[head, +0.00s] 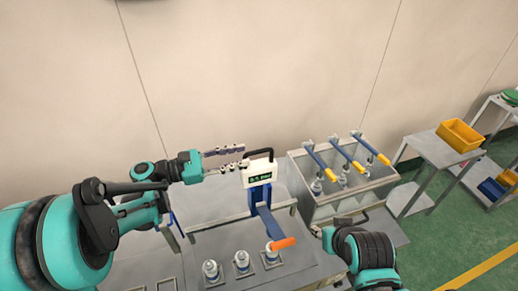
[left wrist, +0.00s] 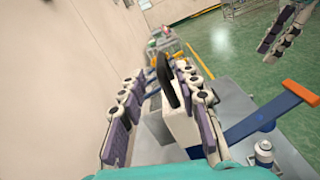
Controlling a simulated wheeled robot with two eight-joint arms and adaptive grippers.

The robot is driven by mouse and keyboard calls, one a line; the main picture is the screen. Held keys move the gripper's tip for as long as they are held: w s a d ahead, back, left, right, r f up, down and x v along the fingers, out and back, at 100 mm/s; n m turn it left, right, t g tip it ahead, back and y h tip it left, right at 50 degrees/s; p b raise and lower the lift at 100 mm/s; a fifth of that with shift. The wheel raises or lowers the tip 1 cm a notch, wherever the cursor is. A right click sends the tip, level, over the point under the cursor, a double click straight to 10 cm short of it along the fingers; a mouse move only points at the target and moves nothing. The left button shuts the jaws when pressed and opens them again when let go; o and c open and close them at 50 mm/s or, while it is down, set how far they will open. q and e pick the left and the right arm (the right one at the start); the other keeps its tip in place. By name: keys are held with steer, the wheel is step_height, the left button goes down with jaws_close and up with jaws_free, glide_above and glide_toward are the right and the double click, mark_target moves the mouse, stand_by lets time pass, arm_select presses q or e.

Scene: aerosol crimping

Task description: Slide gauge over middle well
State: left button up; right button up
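The gauge (head: 258,172) is a white box with a dark display and a black handle. A blue arm (head: 265,215) runs down from it to an orange tip (head: 281,244), which is over the right one of three wells. The middle well (head: 241,263) and left well (head: 211,271) each hold a silver can and are uncovered. My left gripper (head: 225,160) is open beside the gauge. In the left wrist view its fingers (left wrist: 165,110) stand either side of the gauge's black handle (left wrist: 166,80); contact is unclear. My right gripper (left wrist: 285,32) is away from the gauge; its opening is unclear.
A grey bin (head: 345,185) with several blue, yellow-tipped levers (head: 348,152) stands right of the gauge. Farther right is a side table (head: 437,150) with a yellow crate (head: 460,135). The wall is close behind the gauge. Green floor lies at the right.

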mark_target(250, 154)
arm_select(q)
steer(key=x, duration=0.6)
steer(key=shift+d, duration=0.25)
jaws_close()
